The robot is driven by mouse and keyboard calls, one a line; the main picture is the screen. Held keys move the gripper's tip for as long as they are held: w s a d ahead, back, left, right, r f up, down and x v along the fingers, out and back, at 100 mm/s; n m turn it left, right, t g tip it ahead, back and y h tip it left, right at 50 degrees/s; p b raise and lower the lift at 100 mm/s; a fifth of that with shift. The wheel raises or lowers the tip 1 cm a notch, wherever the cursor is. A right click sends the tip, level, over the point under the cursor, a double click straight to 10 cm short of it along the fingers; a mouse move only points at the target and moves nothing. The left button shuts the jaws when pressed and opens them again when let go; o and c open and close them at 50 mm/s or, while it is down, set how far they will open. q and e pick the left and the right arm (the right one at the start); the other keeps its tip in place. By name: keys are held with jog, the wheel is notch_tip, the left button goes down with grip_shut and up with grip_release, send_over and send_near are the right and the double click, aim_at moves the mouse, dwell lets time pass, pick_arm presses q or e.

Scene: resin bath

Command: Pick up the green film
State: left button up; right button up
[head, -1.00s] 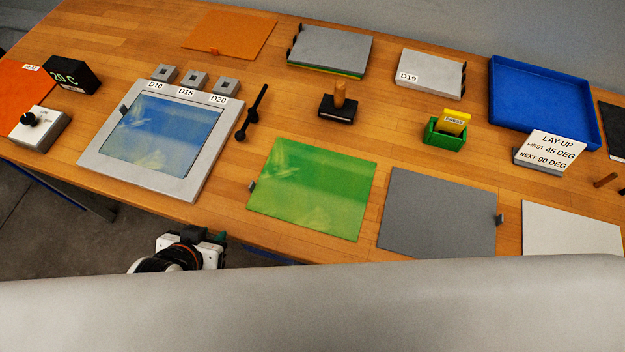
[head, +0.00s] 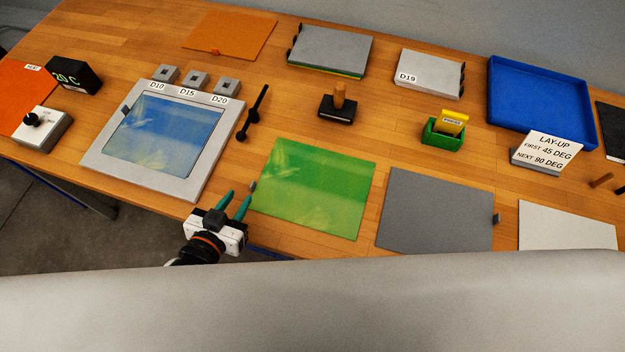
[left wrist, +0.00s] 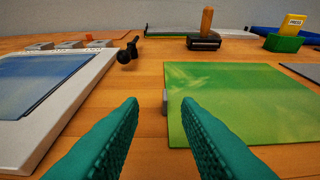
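The green film (head: 314,190) lies flat on the wooden table in the middle of the head view, with a small grey tab (head: 252,186) at its left edge. In the left wrist view the film (left wrist: 245,100) is ahead and to the right, and its tab (left wrist: 165,101) stands just beyond the fingertips. My left gripper (head: 234,198) is open and empty, its green fingers pointing at the tab from the table's front edge. Its fingertips (left wrist: 158,103) appear on either side of the tab in the wrist view; whether they reach around it I cannot tell. My right gripper is not in view.
A framed bath (head: 188,184) with blue film is left of the green film. A black double-ended handle (head: 254,112) lies behind. A grey plate (head: 436,212) is close on the right. A stamp-like tool (head: 338,104) and a green box (head: 443,133) stand farther back.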

aim_at(250, 188)
pick_arm(q)
jog(key=x, duration=0.1)
jog(key=p+x, duration=0.1)
jog(key=x, duration=0.3)
jog(key=shift+d+f+p, duration=0.25)
jog(key=shift+d+p, duration=0.05)
jog(key=shift+d, duration=0.05)
jog(key=shift+w+f, duration=0.2)
grip_shut()
